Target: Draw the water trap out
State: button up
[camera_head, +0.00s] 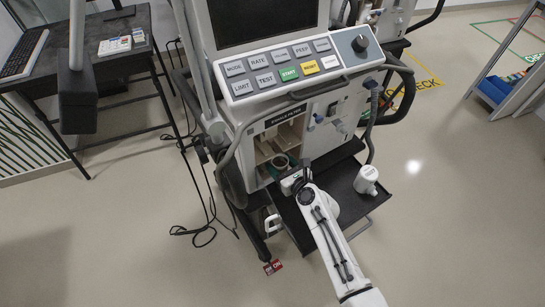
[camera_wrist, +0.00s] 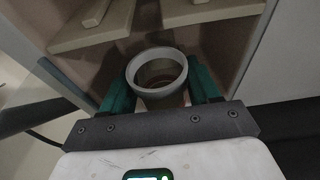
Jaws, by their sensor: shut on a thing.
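The water trap (camera_wrist: 157,72) looks like a round open cup with a pale grey rim and a see-through body. In the wrist view it sits between the green fingers of my gripper (camera_wrist: 160,88), which are shut on its sides. In the head view the trap (camera_head: 281,161) shows small at the mouth of the ventilator's open front compartment, with my gripper (camera_head: 284,172) around it. The trap's lower part is hidden by the gripper body. I cannot tell whether it still touches anything below or behind it.
The open compartment (camera_head: 262,150) has beige inner shelves and side walls close to my gripper. Below it is a black tray (camera_head: 335,190) with a white jar (camera_head: 367,180). Hoses hang on the ventilator's right side.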

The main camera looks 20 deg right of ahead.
jog(key=s+d+p, duration=0.1)
jog(key=s, duration=0.7)
jog(key=shift+d+p, duration=0.3)
jog(key=shift+d, duration=0.05)
dwell(0.4)
